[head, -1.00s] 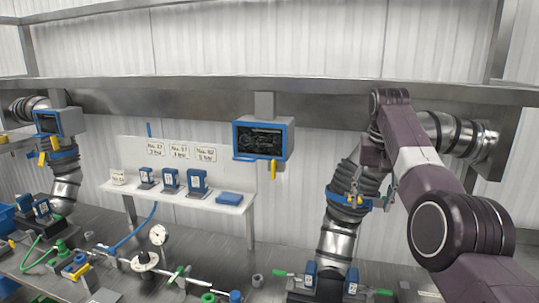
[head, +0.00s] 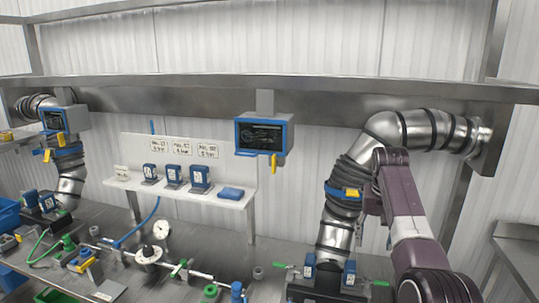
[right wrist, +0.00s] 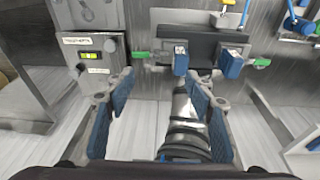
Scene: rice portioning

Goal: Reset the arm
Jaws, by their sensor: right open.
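My right arm (head: 408,205) comes in from the lower right in the head view, its purple links standing upright beside the right-hand silver duct. My right gripper (right wrist: 160,85) shows in the right wrist view with its two blue-padded fingers wide apart and nothing held between them. In the head view only a small grey part of it shows, mostly hidden behind the purple link. The lower part of the silver duct (right wrist: 185,110) with its black bellows appears between and beyond the fingers; I cannot tell how far off. My left gripper is not in view.
The right duct (head: 340,190) carries a blue band and a yellow latch. A blue-framed screen (head: 263,135) hangs from the shelf. A white shelf (head: 235,202) holds several blue devices. Blue clamps (right wrist: 181,62) and a box with a display (right wrist: 96,55) lie beyond the gripper.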

